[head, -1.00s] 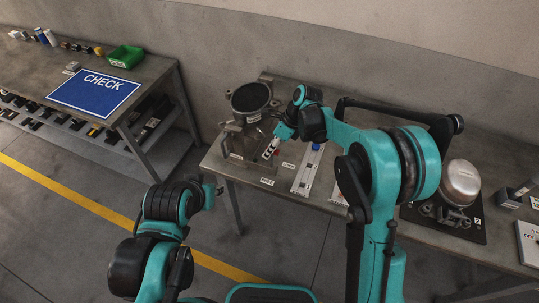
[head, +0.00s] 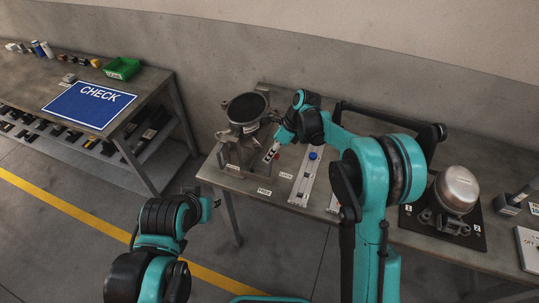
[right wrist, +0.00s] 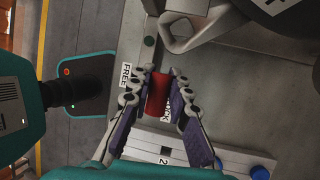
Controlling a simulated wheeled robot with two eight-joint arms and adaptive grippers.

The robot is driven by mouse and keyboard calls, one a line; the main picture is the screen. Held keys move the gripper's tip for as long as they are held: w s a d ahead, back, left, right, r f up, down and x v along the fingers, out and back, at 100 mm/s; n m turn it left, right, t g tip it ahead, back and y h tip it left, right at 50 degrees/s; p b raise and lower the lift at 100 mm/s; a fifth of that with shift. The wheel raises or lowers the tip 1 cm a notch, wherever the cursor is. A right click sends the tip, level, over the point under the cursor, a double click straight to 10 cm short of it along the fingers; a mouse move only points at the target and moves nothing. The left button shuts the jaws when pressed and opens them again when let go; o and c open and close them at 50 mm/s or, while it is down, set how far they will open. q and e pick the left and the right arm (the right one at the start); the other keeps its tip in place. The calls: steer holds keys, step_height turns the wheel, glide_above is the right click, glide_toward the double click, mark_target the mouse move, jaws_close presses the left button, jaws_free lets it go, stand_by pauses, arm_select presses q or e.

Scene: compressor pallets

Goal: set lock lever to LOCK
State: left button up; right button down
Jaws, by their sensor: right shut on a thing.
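The red lever grip (right wrist: 158,95) sits between the fingers of my right gripper (right wrist: 160,80) in the right wrist view, and the fingers are shut on it. In the head view my right gripper (head: 270,153) is at the front of the grey metal fixture (head: 243,133), and the grip is mostly hidden. The FREE label (right wrist: 126,75) lies left of the fingers in the wrist view. The LOCK label (right wrist: 168,108) is partly covered by the grip and fingers; it shows fully in the head view (head: 286,175). My left gripper (head: 210,202) is off the bench, its fingers unclear.
A white rail with a blue knob (head: 314,155) stands right of the labels. A domed compressor (head: 457,190) sits on a dark plate further right. The left bench holds a blue CHECK mat (head: 88,105) and a green bin (head: 122,68). Floor between benches is clear.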

steer(key=shift+w, duration=0.1)
steer(key=c, duration=1.4)
jaws_free()
steer(key=v, duration=1.2)
steer(key=shift+d, duration=0.1)
steer(key=s+d+f+n+t+h+b, duration=0.1)
steer(key=s+d+n+t, duration=0.1)
steer(key=s+d+n, duration=0.3)
steer(key=s+d+f+n+t+h+b, duration=0.1)
steer(key=s+d+n+t+h, duration=0.1)
steer(key=s+d+n, duration=0.3)
steer(key=s+d+f+n+t+h+b, duration=0.1)
steer(key=s+d+n+t, duration=0.3)
steer(key=s+n, duration=0.8)
steer(key=shift+s+d+h, duration=0.15)
steer(key=shift+s+d, duration=0.05)
steer(key=shift+s, duration=0.45)
steer(key=shift+s+d+h, duration=0.2)
steer(key=shift+s, duration=0.45)
steer(key=shift+s+d+h, duration=0.15)
steer(key=shift+s+d, duration=0.05)
steer(key=shift+s, duration=0.45)
